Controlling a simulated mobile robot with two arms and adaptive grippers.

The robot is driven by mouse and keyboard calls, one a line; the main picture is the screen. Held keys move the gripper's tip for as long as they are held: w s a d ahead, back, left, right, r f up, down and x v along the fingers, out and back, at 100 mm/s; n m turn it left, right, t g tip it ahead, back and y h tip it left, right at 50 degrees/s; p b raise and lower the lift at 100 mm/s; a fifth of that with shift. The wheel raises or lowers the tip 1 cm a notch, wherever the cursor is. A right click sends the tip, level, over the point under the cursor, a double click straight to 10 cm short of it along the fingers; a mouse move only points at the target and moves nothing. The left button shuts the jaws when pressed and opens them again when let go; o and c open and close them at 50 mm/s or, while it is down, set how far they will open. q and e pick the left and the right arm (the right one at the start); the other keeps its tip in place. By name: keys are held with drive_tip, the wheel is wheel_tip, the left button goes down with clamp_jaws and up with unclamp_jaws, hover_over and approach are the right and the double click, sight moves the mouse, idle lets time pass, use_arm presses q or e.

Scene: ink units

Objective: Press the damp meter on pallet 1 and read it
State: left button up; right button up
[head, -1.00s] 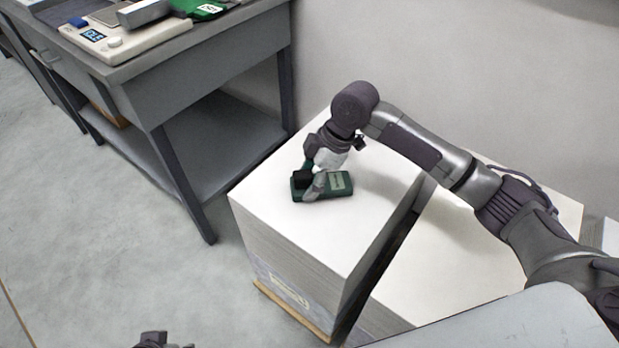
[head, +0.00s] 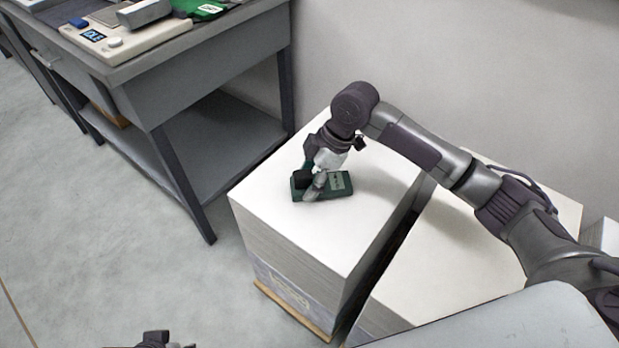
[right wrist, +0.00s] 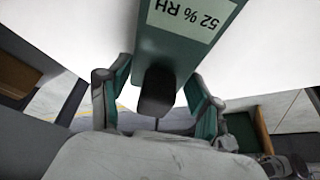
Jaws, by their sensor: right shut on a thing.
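The damp meter (head: 333,190) is a small green device with a black grip, lying on top of the white paper stack of the front pallet (head: 297,235). In the right wrist view the meter (right wrist: 193,47) shows a pale display that reads "52 % RH", upside down. My right gripper (head: 308,188) is shut on the meter's black grip, its fingers (right wrist: 157,103) on either side of it in the wrist view. The meter's underside is hidden. My left gripper (head: 160,341) shows only in part at the bottom edge, so its jaws cannot be judged.
A second white stack (head: 455,245) stands to the right, with a narrow gap between the two. A grey workbench (head: 200,75) at the upper left carries a white device (head: 130,40) with a lit display. The floor at the left is clear.

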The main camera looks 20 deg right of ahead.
use_arm(q)
drive_tip(key=shift+x, duration=0.85)
use_arm(e)
drive_tip(key=shift+s+f, duration=0.1)
drive_tip(key=shift+f, duration=0.1)
idle(2.3)
use_arm(q)
drive_tip(key=shift+d+p, duration=0.1)
drive_tip(key=shift+p, duration=0.3)
use_arm(e)
drive_tip(key=shift+r, duration=0.1)
